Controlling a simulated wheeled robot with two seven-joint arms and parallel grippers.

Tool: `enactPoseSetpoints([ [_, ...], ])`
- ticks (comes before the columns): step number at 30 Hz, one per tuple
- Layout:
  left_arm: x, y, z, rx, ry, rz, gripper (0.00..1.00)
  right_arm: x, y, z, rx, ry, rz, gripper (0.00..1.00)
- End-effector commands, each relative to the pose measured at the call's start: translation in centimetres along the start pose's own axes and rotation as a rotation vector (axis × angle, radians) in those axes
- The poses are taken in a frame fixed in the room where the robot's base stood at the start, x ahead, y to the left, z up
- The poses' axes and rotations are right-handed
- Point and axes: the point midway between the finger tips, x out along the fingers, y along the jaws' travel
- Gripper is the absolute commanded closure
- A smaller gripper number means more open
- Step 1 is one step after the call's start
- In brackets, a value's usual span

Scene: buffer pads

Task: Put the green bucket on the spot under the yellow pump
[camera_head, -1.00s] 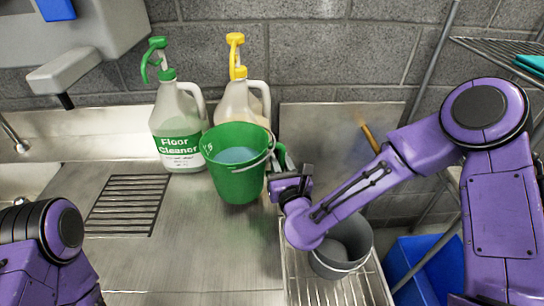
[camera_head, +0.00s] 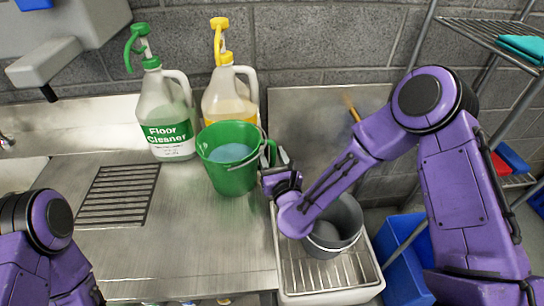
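The green bucket (camera_head: 229,178) holds blue liquid and is in front of the jug with the yellow pump (camera_head: 219,42). It hides the lower part of that jug. I cannot tell whether the bucket's base touches the counter or hangs just above it. My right gripper (camera_head: 276,165) is at the bucket's right side, shut on its rim or handle side; the fingertips are partly hidden. My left arm shows at the lower left, but its gripper is out of view.
A Floor Cleaner jug (camera_head: 172,132) with a green pump stands left of the bucket. A drain grate (camera_head: 118,196) lies on the steel counter (camera_head: 185,245). A grey bucket (camera_head: 338,224) stands on a ribbed tray (camera_head: 318,277) below my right arm. A wire shelf (camera_head: 480,42) is at right.

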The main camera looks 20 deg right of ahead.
Motion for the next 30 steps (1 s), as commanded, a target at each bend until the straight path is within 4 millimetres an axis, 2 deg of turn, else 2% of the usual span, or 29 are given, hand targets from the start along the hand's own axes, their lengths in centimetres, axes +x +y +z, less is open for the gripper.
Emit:
enactPoseSetpoints([
  [3,-0.4,0.0,-0.2,0.0,0.0,0.0,1.0,0.0,0.1,0.5,0.0,-0.001,0.002,0.52],
  [5,0.1,0.0,0.0,0.0,0.0,0.0,1.0,-0.7,0.1,0.1,0.001,0.0,0.003,0.52],
  [8,0.9,0.1,0.4,0.0,0.0,0.0,1.0,-2.8,0.1,-0.1,0.001,0.001,0.004,0.52],
  [15,3.0,0.3,1.2,0.0,0.0,0.0,1.0,-9.3,0.1,-0.2,0.001,0.001,0.004,0.52],
  [16,2.0,0.2,0.8,0.0,0.0,0.0,1.0,-9.8,0.1,0.5,-0.004,0.001,0.005,0.52],
  [18,1.0,0.1,0.4,0.0,0.0,0.0,1.0,-10.7,0.2,0.7,-0.005,0.001,0.004,0.52],
  [22,0.6,0.1,0.2,0.0,0.0,0.0,1.0,-11.8,0.1,0.5,-0.003,0.001,0.002,0.52],
  [30,0.7,0.1,0.3,0.0,0.0,0.0,1.0,-12.0,0.0,0.2,-0.007,0.002,0.0,0.52],
])
